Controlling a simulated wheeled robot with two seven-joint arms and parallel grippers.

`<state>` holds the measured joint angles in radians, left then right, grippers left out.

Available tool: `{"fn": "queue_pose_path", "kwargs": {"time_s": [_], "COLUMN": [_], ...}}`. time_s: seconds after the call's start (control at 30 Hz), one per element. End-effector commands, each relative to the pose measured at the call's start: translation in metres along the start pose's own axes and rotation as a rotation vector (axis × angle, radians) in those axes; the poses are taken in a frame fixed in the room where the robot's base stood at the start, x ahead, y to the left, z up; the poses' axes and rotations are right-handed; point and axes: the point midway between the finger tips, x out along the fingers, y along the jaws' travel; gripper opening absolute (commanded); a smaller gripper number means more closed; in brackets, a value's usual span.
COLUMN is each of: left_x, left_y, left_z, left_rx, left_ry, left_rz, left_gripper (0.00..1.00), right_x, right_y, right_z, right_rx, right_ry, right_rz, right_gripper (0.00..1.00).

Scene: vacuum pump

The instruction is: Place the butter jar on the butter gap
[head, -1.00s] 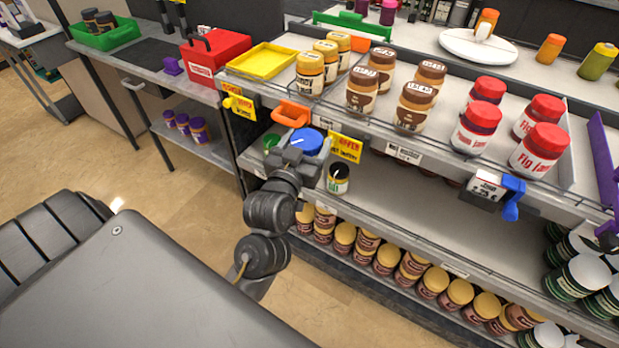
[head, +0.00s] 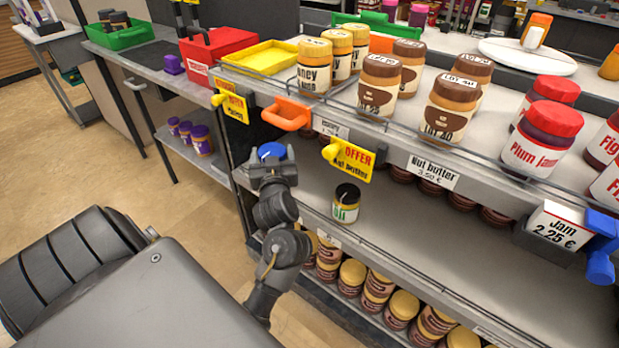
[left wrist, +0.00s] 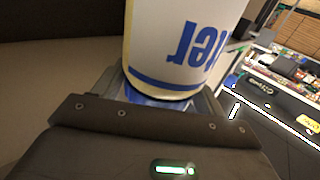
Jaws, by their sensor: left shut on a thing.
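My left gripper (head: 271,168) is shut on a jar (head: 272,150) with a blue lid. In the head view mostly the lid shows above the fingers. In the left wrist view the jar (left wrist: 180,45) is white with a blue band and blue letters ending in "ter", upside down in the picture; its lid side sits between the fingers (left wrist: 165,100). The gripper and jar are in front of the left end of the shelf unit. I cannot make out a marked butter gap. My right gripper is not in view.
The top shelf (head: 400,130) holds honey, nut butter and plum jam jars. A black-lidded jar (head: 345,203) stands on the middle shelf (head: 430,240), which is largely bare to its right. An orange holder (head: 287,113) and a yellow offer sign (head: 350,160) stick out from the shelf edge.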

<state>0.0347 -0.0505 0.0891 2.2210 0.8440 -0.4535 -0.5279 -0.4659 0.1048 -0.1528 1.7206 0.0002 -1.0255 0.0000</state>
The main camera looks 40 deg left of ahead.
Motion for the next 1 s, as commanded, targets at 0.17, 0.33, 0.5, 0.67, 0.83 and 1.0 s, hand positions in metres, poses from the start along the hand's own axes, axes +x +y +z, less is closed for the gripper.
{"fn": "queue_pose_path", "kwargs": {"time_s": [0.17,0.33,0.5,0.67,0.83,1.0], "left_x": [0.028,0.051,0.065,0.071,0.072,0.075], "left_y": [0.037,0.069,0.087,0.096,0.097,0.101], "left_z": [0.021,0.046,0.073,0.084,0.085,0.106], "left_rx": [0.001,0.004,0.002,0.0,-0.002,0.002], "left_ry": [0.002,0.001,0.002,0.003,0.003,0.002], "left_rz": [0.004,0.005,0.006,0.006,0.006,0.006], "left_gripper": [0.15,0.15,0.15,0.15,0.15,0.15], "right_x": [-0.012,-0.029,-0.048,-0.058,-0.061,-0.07], "right_y": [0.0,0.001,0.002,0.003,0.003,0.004], "right_z": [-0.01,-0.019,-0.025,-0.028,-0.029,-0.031], "right_rx": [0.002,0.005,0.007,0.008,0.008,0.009], "right_ry": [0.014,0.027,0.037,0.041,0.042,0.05], "right_rz": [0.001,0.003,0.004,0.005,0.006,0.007], "right_gripper": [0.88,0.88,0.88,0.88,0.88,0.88]}}
